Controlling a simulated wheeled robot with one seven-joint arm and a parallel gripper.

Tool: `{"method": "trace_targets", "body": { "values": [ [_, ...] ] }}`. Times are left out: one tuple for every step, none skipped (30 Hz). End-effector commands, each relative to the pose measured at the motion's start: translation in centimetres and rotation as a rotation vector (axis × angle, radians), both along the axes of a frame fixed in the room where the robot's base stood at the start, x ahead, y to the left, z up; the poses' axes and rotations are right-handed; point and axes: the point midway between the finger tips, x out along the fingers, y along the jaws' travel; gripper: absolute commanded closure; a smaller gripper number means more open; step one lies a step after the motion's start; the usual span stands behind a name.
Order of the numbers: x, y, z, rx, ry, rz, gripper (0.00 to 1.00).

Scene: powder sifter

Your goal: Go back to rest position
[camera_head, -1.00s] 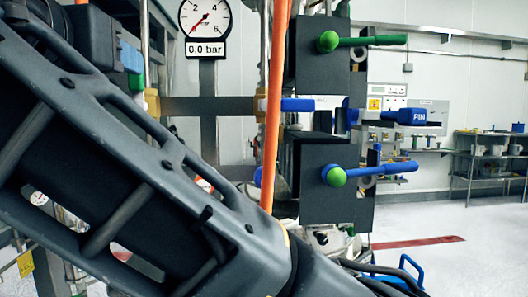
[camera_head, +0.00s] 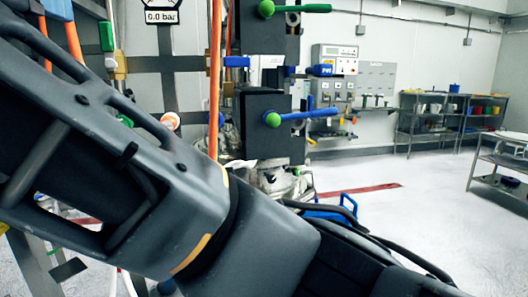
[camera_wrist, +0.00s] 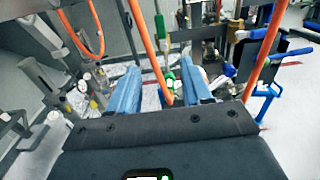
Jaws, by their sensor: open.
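My gripper (camera_wrist: 160,68) shows in the wrist view with its two blue fingers apart and nothing held between them. Beyond the fingers, an orange hose runs past the gap, and green and white parts of the equipment show. In the head view my dark grey arm fills the left and lower middle; the gripper itself is not visible there.
A blue-handled valve with a green knob (camera_head: 272,119) and a green-handled valve (camera_head: 266,9) stand on the dark rig near my arm. An orange hose (camera_head: 215,80) hangs before it. Shelves (camera_head: 430,115) stand at the back right. The floor (camera_head: 420,220) at right is mostly clear.

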Motion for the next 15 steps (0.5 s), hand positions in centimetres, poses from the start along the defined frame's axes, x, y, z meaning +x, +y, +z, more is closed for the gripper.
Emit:
{"method": "trace_targets", "body": {
  "values": [
    [0.0,0.0,0.0,0.000,0.000,0.000,0.51],
    [0.1,0.0,-0.2,0.002,0.003,0.001,0.51],
    [0.2,0.0,-0.7,0.012,0.012,0.006,0.51],
    [0.3,0.0,-0.9,0.021,0.017,0.010,0.51],
    [0.4,0.0,-1.1,0.027,0.021,0.014,0.51],
    [0.5,0.0,-1.5,0.036,0.029,0.019,0.51],
    [0.6,0.0,-1.8,0.044,0.035,0.022,0.51],
    [0.7,0.0,-2.1,0.052,0.040,0.025,0.51],
    [0.8,-0.1,-2.5,0.063,0.047,0.030,0.51],
    [0.9,-0.1,-2.9,0.071,0.055,0.035,0.51],
    [1.0,-0.1,-3.2,0.082,0.062,0.039,0.51],
    [1.2,-0.1,-3.7,0.095,0.071,0.044,0.51],
    [1.3,-0.2,-4.2,0.107,0.081,0.049,0.51],
    [1.5,-0.2,-4.6,0.120,0.089,0.054,0.51],
    [1.6,-0.2,-5.3,0.138,0.102,0.061,0.51]
  ]
}}
